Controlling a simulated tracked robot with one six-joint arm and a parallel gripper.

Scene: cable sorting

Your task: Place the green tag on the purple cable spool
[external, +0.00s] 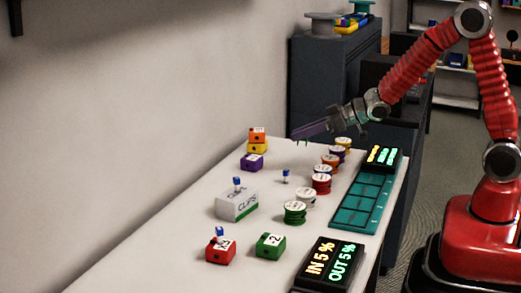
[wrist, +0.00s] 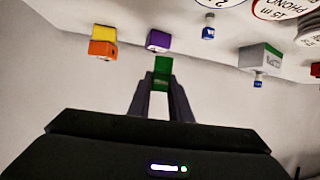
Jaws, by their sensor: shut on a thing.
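My gripper (wrist: 161,88) is shut on the green tag (wrist: 162,68), which stands out between the fingertips in the wrist view. I cannot pick out the purple spool in the wrist view.
A purple block (external: 252,162) and stacked orange and yellow blocks (external: 257,141) are at the far left. A clips box (external: 237,206), red block (external: 220,251) and green block (external: 270,246) stand nearer. A teal tray (external: 361,199) and lit displays (external: 328,263) line the right edge.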

